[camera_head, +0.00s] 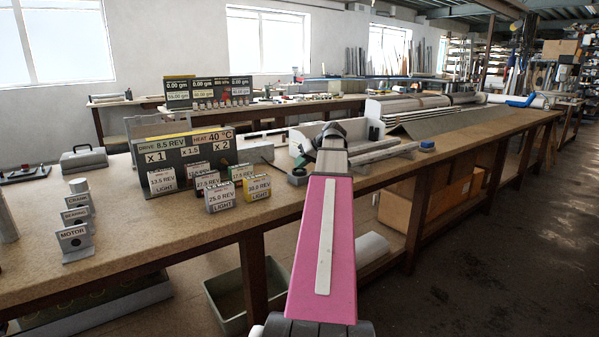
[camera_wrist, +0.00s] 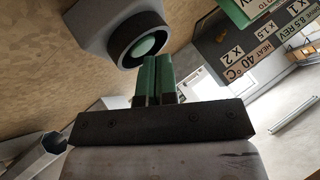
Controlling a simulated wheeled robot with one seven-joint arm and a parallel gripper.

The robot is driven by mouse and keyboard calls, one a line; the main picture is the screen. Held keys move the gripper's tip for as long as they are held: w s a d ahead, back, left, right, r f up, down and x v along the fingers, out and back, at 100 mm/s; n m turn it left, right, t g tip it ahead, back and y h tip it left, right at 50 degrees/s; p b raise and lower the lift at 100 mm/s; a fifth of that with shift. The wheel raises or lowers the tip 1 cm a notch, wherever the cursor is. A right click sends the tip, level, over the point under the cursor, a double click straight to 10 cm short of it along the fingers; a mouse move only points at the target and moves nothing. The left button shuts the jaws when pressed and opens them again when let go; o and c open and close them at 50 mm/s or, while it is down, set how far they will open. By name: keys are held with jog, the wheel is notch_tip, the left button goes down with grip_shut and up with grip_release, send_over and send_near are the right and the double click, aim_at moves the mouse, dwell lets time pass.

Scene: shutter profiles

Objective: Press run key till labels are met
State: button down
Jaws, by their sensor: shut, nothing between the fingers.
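In the wrist view, a round green key (camera_wrist: 149,44) sits inside a dark ring on a grey housing (camera_wrist: 98,22). My gripper (camera_wrist: 152,60) has its green fingers shut and empty, with their tips close to the ring's lower edge. I cannot tell whether they touch the key. In the head view my gripper is mostly hidden behind my pink arm. The sign board (camera_head: 183,157) reads DRIVE 8.5 REV and HEAT 40 °C, with x 1, x 1.5 and x 2 below. Label blocks stand before it, including 25.0 REV LIGHT (camera_head: 222,195) and a yellow-edged one (camera_head: 257,188).
Small stands marked MOTOR (camera_head: 74,241), BEARING and CRANK are at the left of the workbench (camera_head: 150,225). A grey case (camera_head: 83,158) lies behind them. Long profiles (camera_head: 420,108) lie at the right. A bin (camera_head: 235,298) is under the bench.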

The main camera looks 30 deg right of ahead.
jog(key=shift+f, duration=0.1)
dwell(0.3)
jog(key=shift+f, duration=0.35)
jog(key=shift+r, duration=0.55)
jog(key=shift+r, duration=2.9)
